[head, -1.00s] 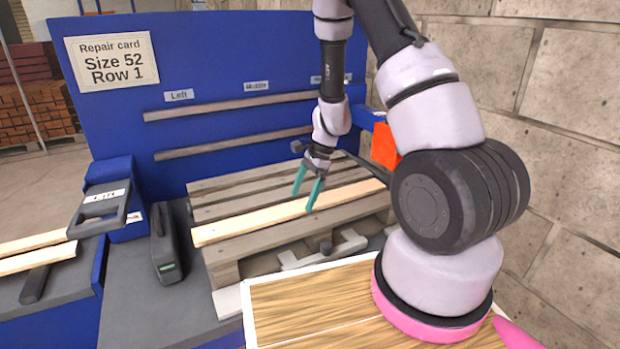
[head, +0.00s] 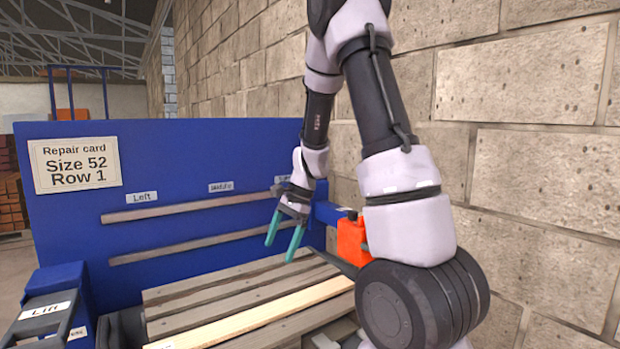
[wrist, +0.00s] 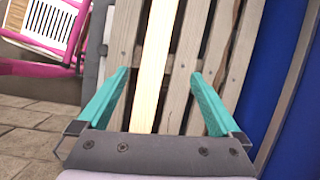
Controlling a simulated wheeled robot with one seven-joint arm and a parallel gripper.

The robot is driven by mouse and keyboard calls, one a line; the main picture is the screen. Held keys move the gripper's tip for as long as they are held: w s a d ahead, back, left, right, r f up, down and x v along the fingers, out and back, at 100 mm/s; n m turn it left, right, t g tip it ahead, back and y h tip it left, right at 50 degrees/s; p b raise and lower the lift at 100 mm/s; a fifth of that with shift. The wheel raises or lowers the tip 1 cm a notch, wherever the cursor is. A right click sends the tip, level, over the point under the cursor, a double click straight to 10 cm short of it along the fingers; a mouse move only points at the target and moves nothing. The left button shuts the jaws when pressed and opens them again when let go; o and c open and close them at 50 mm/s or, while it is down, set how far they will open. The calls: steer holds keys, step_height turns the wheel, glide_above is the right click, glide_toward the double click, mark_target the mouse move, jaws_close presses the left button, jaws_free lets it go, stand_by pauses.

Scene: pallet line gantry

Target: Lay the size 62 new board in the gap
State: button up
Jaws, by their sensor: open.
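A pale new board (head: 262,313) lies lengthwise among the grey slats of the pallet (head: 215,291), roughly parallel to them. It also shows in the wrist view (wrist: 157,55), running between grey slats. I cannot read a size on it, nor tell whether it is fully seated. My gripper (head: 281,252) is open and empty above the pallet, apart from the board. In the wrist view my gripper's teal fingers (wrist: 159,74) stand wide on either side of the board. The repair card (head: 75,164) reads "Size 52, Row 1", not 62.
A blue back panel (head: 170,175) with labels and two grey rails stands behind the pallet. An orange block (head: 352,241) and a block wall (head: 520,190) are at the right. A blue stand labelled "Lift" (head: 52,290) is at the left.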

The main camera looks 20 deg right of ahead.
steer(key=s+d+r+n+t+h, duration=0.1)
steer(key=s+r+n+t, duration=0.2)
steer(key=s+r, duration=0.6)
steer(key=s+r+n+t+h, duration=0.1)
steer(key=s+r+n+t, duration=0.3)
steer(key=r, duration=1)
steer(key=s+n, duration=0.3)
steer(key=s, duration=0.2)
steer(key=shift+d+h, duration=0.3)
steer(key=shift+d, duration=0.05)
steer(key=shift+r, duration=0.1)
